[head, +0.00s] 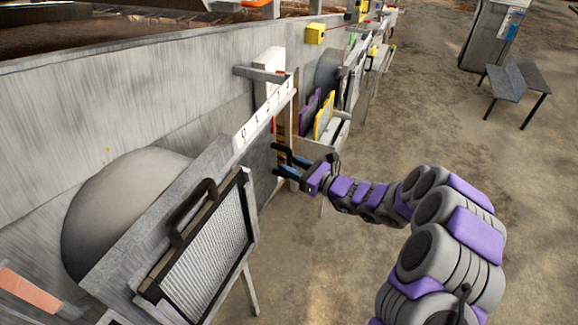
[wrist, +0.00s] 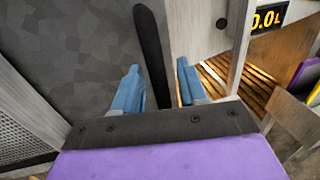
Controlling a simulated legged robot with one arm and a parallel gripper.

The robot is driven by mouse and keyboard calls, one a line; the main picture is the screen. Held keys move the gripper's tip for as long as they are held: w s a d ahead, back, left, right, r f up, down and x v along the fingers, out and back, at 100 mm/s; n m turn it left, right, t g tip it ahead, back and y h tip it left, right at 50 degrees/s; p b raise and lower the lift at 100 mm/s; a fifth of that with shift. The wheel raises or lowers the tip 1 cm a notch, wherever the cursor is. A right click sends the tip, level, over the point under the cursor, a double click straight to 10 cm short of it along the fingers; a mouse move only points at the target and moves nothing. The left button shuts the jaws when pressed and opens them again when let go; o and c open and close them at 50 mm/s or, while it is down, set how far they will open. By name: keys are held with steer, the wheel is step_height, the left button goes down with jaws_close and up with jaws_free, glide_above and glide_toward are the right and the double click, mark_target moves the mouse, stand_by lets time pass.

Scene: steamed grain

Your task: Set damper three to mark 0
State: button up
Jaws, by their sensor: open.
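The damper is a dark grey plate (head: 260,162) under a white scale strip (head: 262,115) with marks rising from 0 at the near end. A small red mark (head: 274,125) shows below the strip's far part, near the higher numbers. In the wrist view the plate (wrist: 75,50) fills the left side, and a dark upright handle bar (wrist: 152,50) stands at its right edge. My gripper (head: 278,160) is at the plate's far edge. Its blue fingers (wrist: 159,66) are open, one on each side of the bar, with gaps visible. The damper's number is not readable.
A framed mesh panel (head: 208,250) with a dark handle stands nearer, on the left. Purple and yellow panels (head: 323,115) stand beyond my gripper. Wooden slats (wrist: 225,80) show through the opening right of the bar. A yellow-digit display (wrist: 267,17) hangs above. The floor (head: 330,270) is clear.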

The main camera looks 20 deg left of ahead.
steer(key=shift+w+a, duration=0.15)
steer(key=shift+a, duration=0.5)
steer(key=shift+c, duration=0.3)
jaws_close()
